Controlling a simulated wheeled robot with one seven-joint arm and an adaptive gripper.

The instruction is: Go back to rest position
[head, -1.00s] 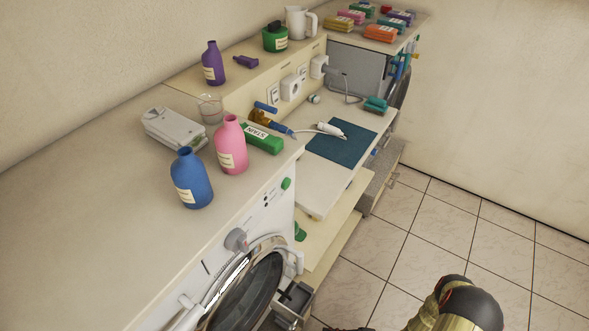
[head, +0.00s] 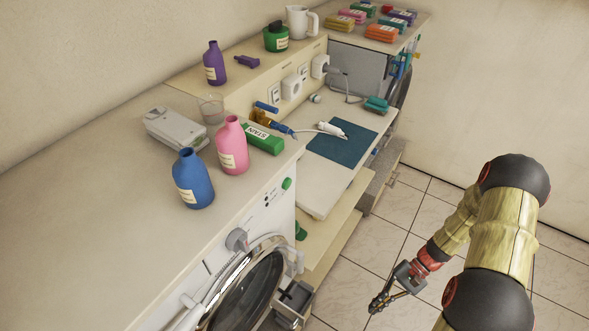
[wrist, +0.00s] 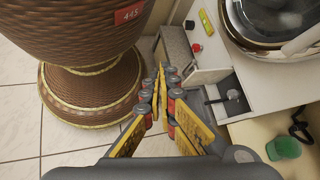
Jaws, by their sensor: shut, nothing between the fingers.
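A large brown woven-looking vessel (wrist: 95,50) stands left of my gripper in the wrist view. Blue (head: 192,180) and pink (head: 232,147) bottles stand on the counter.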

